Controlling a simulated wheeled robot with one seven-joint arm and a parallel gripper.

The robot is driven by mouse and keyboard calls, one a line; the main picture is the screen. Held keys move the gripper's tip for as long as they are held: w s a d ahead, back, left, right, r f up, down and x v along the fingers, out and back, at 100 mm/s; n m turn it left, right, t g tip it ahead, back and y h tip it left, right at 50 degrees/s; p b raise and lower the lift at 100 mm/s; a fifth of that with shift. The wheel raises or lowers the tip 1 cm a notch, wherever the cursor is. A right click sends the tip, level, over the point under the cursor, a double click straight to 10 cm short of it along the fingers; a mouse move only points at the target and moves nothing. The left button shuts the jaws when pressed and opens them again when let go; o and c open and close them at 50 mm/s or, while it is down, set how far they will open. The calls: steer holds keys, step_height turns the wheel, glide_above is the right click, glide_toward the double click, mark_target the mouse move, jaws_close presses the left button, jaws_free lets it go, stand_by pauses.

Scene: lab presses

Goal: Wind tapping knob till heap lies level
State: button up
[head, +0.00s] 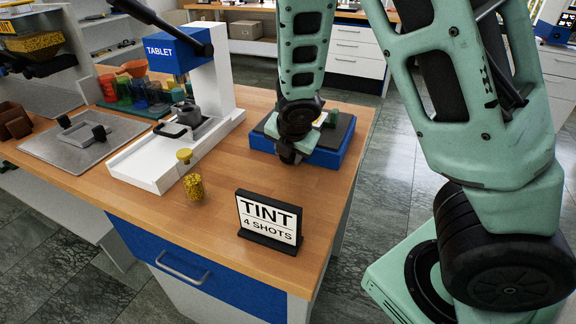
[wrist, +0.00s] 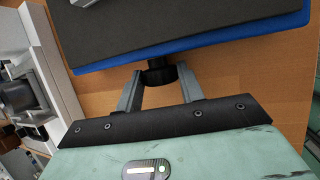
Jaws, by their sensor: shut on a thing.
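A low tapping stand with a blue base (head: 325,158) and a dark top pad (head: 340,128) sits at the right end of the bench. In the wrist view, the blue edge (wrist: 215,38) and dark pad (wrist: 180,22) fill the top. A short black knob (wrist: 158,64) sticks out from its near side. My gripper (wrist: 158,80) is shut on this knob, one grey finger on each side. In the head view, my gripper (head: 290,155) is at the stand's front left, and my arm hides the knob. A small pale and green item (head: 331,118) shows on the pad; any heap is too hidden to judge.
A white TABLET press (head: 150,165) stands left of the stand. A jar of yellow granules (head: 194,187) and a TINT sign (head: 269,220) stand near the front edge. Bare wood lies between sign and stand. Several coloured containers (head: 130,88) stand at the back left.

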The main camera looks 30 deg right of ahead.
steer(key=t+b, duration=0.1)
steer(key=b, duration=0.2)
steer(key=shift+w+f+y, duration=0.1)
steer(key=shift+f+y, duration=0.05)
steer(key=shift+y, duration=0.15)
steer(key=shift+r+b, duration=0.25)
steer(key=shift+b, duration=0.2)
steer(key=o, duration=1)
steer(key=shift+c, duration=0.2)
steer(key=shift+f, duration=0.1)
steer(key=shift+p, duration=0.35)
steer(key=r+p, duration=0.1)
steer(key=p, duration=0.2)
steer(key=shift+g, duration=0.4)
steer(key=p, duration=0.3)
steer(key=shift+h, duration=0.4)
steer(key=g+p, duration=0.1)
steer(key=p, duration=0.5)
steer(key=shift+w+g+h, duration=0.1)
steer(key=shift+g+h, duration=0.2)
steer(key=shift+h, duration=0.1)
